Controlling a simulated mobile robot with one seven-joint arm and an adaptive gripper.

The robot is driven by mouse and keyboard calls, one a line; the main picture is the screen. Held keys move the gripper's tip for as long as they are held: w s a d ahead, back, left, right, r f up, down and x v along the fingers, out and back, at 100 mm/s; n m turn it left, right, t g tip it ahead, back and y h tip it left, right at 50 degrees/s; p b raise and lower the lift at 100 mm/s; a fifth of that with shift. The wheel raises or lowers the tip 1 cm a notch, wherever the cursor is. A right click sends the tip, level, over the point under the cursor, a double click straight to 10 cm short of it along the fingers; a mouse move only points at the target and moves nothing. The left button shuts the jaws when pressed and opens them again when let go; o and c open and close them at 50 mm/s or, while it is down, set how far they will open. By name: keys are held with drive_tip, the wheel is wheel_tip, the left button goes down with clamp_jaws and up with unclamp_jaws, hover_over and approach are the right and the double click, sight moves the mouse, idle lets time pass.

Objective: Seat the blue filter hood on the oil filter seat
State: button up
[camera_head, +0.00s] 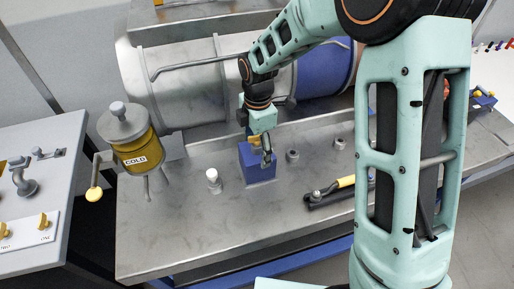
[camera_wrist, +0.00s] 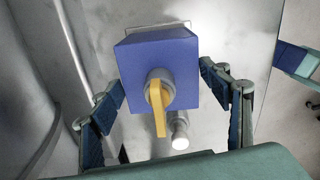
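A blue box-shaped piece, which looks like the filter hood (camera_head: 258,170), stands on the grey metal bench below my gripper (camera_head: 258,142). In the wrist view the hood (camera_wrist: 158,55) has a grey round fitting and a yellow lever (camera_wrist: 160,110) on the face toward me. My gripper (camera_wrist: 161,84) is open, with one finger on the left of the hood and one on the right. I cannot tell whether either finger touches it. A pale metal edge shows behind the hood in the wrist view. I cannot clearly identify the oil filter seat; it may be hidden under the hood.
A yellow canister marked COLD (camera_head: 138,153) stands at the left. A white-topped peg (camera_head: 213,180), short studs (camera_head: 292,155) and a black tool with a yellow grip (camera_head: 330,192) are around the hood. A large metal cylinder (camera_head: 185,85) lies behind. The bench's front left is clear.

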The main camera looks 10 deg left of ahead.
drive_tip(key=o, duration=0.4)
drive_tip(key=shift+o, duration=0.2)
wheel_tip(320, 180, up, 12)
drive_tip(key=shift+s+r, duration=0.1)
